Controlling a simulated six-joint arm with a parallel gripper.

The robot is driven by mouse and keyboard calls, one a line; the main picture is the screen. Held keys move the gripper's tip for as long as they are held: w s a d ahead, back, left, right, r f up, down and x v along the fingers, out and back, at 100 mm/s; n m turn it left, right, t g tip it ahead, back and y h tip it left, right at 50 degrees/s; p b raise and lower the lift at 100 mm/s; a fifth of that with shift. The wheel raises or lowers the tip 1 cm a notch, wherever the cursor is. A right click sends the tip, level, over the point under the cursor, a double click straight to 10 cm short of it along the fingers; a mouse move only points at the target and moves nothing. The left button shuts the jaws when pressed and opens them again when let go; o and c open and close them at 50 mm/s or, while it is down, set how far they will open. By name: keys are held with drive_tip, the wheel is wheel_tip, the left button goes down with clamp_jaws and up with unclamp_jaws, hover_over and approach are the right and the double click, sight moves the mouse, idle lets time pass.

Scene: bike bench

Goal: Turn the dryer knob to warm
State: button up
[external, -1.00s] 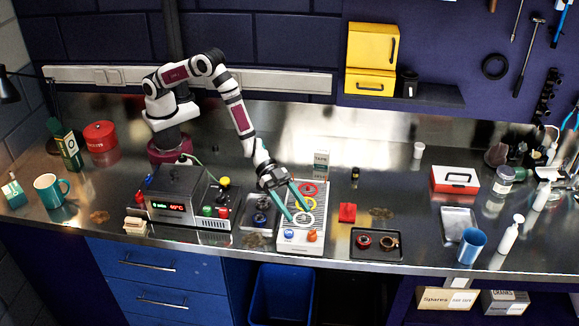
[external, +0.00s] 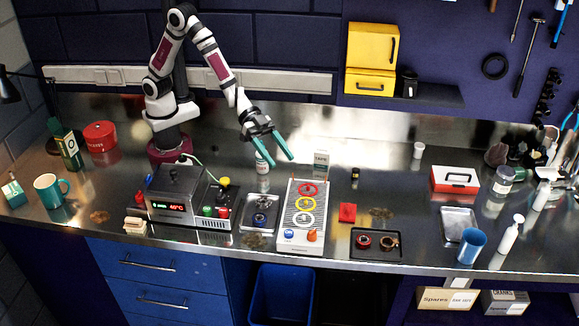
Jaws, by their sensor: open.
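A light grey slatted unit (external: 318,216), which looks like the dryer, stands at the middle front of the bench. It has a blue knob (external: 289,235) and an orange knob (external: 312,236) on its front; their settings are too small to read. A red ring (external: 307,188), a yellow ring (external: 305,204) and a white ring (external: 304,219) lie on its slats. My gripper (external: 281,163) is open and empty, with teal fingers spread, above and behind the unit's left back corner, apart from the knobs.
A dark box with a red display (external: 176,208) and coloured buttons stands left of a small tray (external: 260,215). A white bottle (external: 263,183) stands below my gripper. A tape box (external: 321,163) is behind the unit. A red block (external: 347,212) and dark tray (external: 377,254) are right.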

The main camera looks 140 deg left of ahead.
drive_tip(key=d+f+m+g+y, duration=0.3)
drive_tip(key=d+f+m+g, duration=0.5)
drive_tip(key=m, duration=0.9)
drive_tip(key=w+d+r+m+t+y, duration=0.4)
drive_tip(key=w+r+m+t+y, duration=0.15)
drive_tip(key=r+m, duration=0.5)
drive_tip(key=m, duration=0.1)
approach(310, 231)
drive_tip(key=shift+g+y, duration=0.35)
drive_tip(key=shift+g, duration=0.2)
drive_tip(key=x, duration=0.9)
drive_tip(key=shift+f, duration=0.35)
clamp_jaws()
